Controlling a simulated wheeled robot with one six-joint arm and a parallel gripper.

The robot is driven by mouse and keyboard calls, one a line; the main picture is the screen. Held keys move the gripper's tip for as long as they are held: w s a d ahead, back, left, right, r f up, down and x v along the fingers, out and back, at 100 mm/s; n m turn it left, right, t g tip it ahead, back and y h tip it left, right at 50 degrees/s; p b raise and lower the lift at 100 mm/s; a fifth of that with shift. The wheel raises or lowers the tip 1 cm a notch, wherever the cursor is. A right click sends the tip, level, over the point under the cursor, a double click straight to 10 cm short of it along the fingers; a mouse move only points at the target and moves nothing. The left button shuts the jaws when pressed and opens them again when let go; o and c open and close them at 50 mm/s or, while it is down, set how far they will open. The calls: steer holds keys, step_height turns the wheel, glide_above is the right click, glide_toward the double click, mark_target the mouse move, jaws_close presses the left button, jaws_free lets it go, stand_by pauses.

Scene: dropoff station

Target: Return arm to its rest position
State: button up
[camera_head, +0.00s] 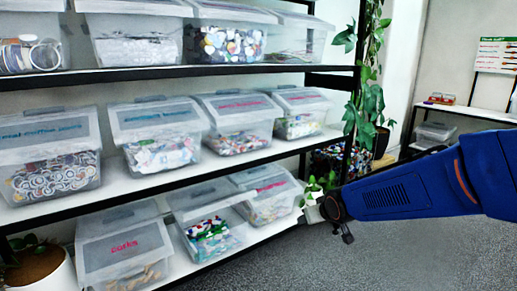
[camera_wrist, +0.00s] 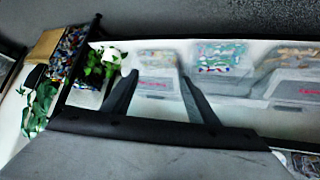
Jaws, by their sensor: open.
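My blue arm reaches in from the right edge of the head view, nearly level. My gripper (camera_head: 340,215) is at its left end, in front of the right end of the lowest shelf. In the wrist view my gripper (camera_wrist: 160,76) has its two dark fingers spread apart, with nothing between them that I can see held. A clear bin with a pink label (camera_wrist: 152,85) shows beyond the fingers. I cannot tell the exact gap between the fingers and the shelf.
A shelf rack (camera_head: 160,192) holds several clear lidded bins. A small plant (camera_head: 315,188) stands close to my gripper. A tall leafy plant (camera_head: 370,100) is at the rack's end. A side table (camera_head: 465,110) is at the right. Grey floor (camera_head: 400,255) is free below my arm.

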steer(key=s+d+r+m+g, duration=0.1)
steer(key=s+d, duration=0.2)
steer(key=s, duration=0.8)
steer(key=s+d+r+m+g+h, duration=0.1)
steer(key=s+d, duration=0.3)
steer(key=s, duration=0.7)
steer(key=s+d+r+m+g, duration=0.1)
steer(key=s+d, duration=0.3)
steer(key=s, duration=0.7)
steer(key=shift+s+g+h, duration=0.2)
steer(key=shift+g+h, duration=0.1)
steer(key=shift+g, duration=0.3)
steer(key=shift+r, duration=0.1)
